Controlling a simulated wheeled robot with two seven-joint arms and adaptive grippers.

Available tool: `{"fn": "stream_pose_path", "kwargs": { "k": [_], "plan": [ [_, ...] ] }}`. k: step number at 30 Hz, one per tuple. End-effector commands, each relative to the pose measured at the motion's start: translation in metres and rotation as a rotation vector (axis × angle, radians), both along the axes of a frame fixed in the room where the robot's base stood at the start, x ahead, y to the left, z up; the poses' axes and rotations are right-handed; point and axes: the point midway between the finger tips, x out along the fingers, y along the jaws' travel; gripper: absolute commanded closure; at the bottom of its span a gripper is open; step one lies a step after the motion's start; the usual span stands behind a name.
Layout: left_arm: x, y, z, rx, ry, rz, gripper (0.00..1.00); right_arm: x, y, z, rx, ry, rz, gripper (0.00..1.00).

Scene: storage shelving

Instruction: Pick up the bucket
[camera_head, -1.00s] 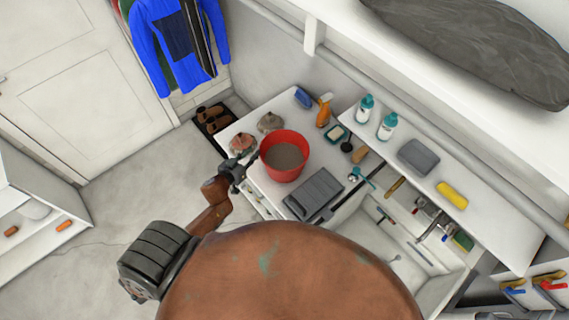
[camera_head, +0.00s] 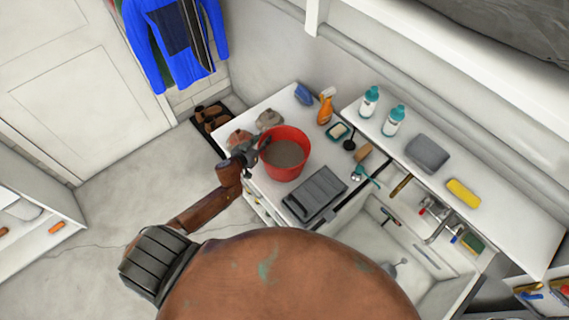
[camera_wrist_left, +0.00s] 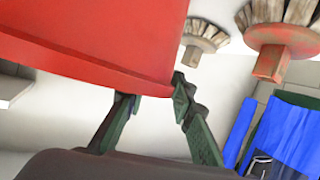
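The red bucket (camera_head: 283,166) stands upright on the white counter with grey-brown contents inside. In the left wrist view the bucket (camera_wrist_left: 95,30) fills the upper left. My left gripper (camera_head: 257,151) is at the bucket's left rim, and one fingertip appears to overlap the rim. In the left wrist view the fingers of my left gripper (camera_wrist_left: 156,92) are apart, close to the bucket's edge. One fingertip is partly hidden there, and I cannot tell whether either touches. My right gripper is not in view.
Brushes (camera_head: 269,119) stand just behind and left of the bucket. A dark grey case (camera_head: 315,193) lies right of it, beside the sink (camera_head: 375,240). An orange spray bottle (camera_head: 326,106) and blue cloth (camera_head: 303,94) are behind.

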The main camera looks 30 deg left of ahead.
Motion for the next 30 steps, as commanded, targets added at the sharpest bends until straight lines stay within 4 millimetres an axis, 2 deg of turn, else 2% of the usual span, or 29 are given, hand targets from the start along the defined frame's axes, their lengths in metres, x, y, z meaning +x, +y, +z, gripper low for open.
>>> {"fn": "stream_pose_path", "kwargs": {
  "k": [4,13,30],
  "plan": [
    [-0.0002,0.0000,0.0008,0.000,0.000,0.000,0.79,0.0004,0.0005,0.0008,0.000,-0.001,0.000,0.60],
    [-0.0004,-0.0002,0.0005,0.000,0.000,0.000,1.00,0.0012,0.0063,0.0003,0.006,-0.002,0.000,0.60],
    [-0.0009,-0.0001,-0.0004,-0.001,0.002,0.000,1.00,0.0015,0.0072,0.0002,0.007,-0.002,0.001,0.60]
  ]
}}
